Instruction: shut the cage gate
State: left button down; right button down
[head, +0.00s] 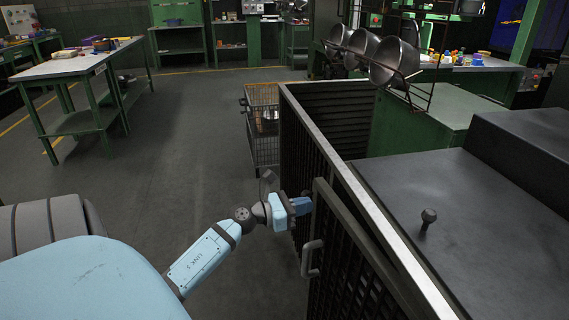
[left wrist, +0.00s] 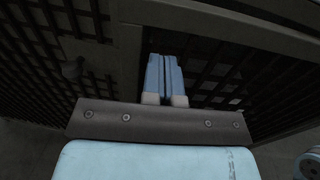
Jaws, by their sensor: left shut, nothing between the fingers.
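The cage gate (head: 345,262) is a dark mesh panel in a grey frame, with a bar handle (head: 310,258) on its near face. It stands close along the side of the cage (head: 311,131); I cannot tell whether it is latched. My left gripper (head: 304,205) is at the upper end of the gate frame, above the handle and not on it. Its blue fingers (left wrist: 165,78) are together and empty, pointing at a frame bar in front of dark mesh in the left wrist view. Contact with the frame is unclear. My right gripper is not in view.
A wire cart (head: 262,125) stands beyond the cage. A dark flat surface (head: 470,230) with a knob lies right of it. Metal pots (head: 393,60) hang on a rack behind. Work tables (head: 75,66) stand at the left, with clear floor between.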

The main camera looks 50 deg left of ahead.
pick_arm(q)
jog(key=shift+x, duration=1.1)
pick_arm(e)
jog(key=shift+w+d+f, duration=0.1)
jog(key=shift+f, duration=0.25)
